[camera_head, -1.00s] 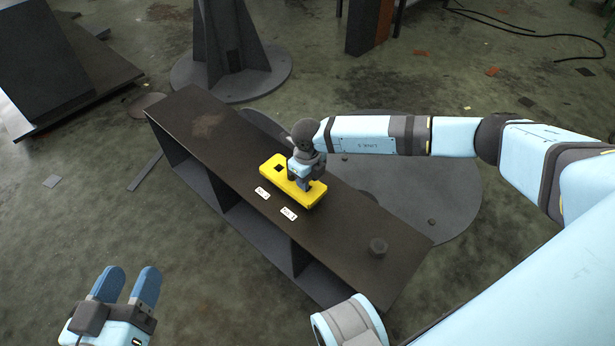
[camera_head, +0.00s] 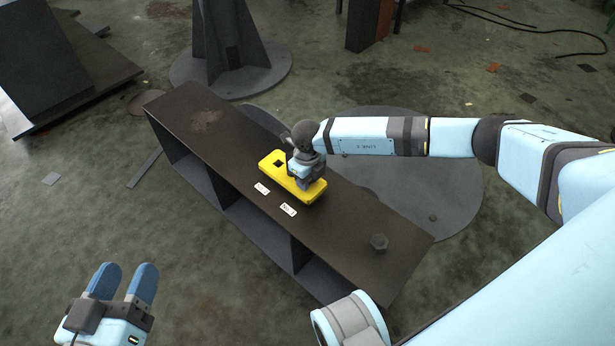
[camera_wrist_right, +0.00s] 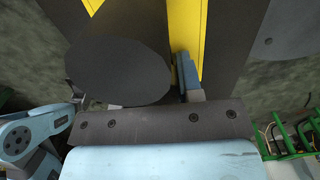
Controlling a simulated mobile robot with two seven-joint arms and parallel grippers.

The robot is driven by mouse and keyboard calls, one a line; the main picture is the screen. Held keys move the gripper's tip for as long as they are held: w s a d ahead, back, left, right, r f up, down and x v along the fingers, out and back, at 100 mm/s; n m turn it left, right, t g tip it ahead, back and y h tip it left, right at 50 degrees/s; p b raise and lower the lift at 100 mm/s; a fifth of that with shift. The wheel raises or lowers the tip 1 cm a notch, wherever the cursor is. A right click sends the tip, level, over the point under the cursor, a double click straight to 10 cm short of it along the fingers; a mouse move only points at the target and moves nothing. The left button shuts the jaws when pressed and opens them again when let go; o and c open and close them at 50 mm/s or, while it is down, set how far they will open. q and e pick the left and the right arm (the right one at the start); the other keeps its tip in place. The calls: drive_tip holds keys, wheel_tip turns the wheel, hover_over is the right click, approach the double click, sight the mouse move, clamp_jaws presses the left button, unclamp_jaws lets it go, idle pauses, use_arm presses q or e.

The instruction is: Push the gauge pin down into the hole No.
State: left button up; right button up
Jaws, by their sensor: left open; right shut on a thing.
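A yellow block (camera_head: 313,193) lies on the dark bench, with a dark square hole (camera_head: 279,164) showing near its far left end. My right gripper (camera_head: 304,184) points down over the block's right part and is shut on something. In the right wrist view, one blue finger (camera_wrist_right: 187,75) shows against the yellow block (camera_wrist_right: 201,38). A large dark round shape (camera_wrist_right: 118,72) beside it hides the other finger; I cannot tell if it is the gauge pin. My left gripper (camera_head: 123,281) is open and empty, away from the bench at the lower left.
Two white labels, one nearer the left (camera_head: 262,188) and one nearer the right (camera_head: 288,209), lie in front of the block. The bench's left part is clear.

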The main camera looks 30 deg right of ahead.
use_arm(q)
drive_tip(key=shift+d+f, duration=0.15)
drive_tip(key=shift+f, duration=0.7)
use_arm(e)
drive_tip(key=shift+f, duration=0.25)
use_arm(q)
wheel_tip(320, 180, up, 6)
drive_tip(key=p, duration=0.6)
use_arm(e)
drive_tip(key=shift+r, duration=3.35)
use_arm(q)
drive_tip(key=shift+r+p, duration=0.5)
drive_tip(key=shift+r, duration=0.1)
drive_tip(key=shift+f+b, duration=1.75)
drive_tip(key=shift+f, duration=0.05)
use_arm(e)
drive_tip(key=shift+f, duration=3.1)
drive_tip(key=o, duration=1.2)
drive_tip(key=shift+c, duration=0.2)
drive_tip(key=shift+r, duration=0.25)
use_arm(q)
wheel_tip(320, 180, up, 7)
drive_tip(key=n+t+p, duration=0.1)
drive_tip(key=t+p, duration=0.1)
drive_tip(key=p, duration=0.3)
drive_tip(key=shift+a+t, duration=0.35)
drive_tip(key=shift+t, duration=0.05)
use_arm(e)
wheel_tip(320, 180, up, 13)
drive_tip(key=shift+r, duration=0.15)
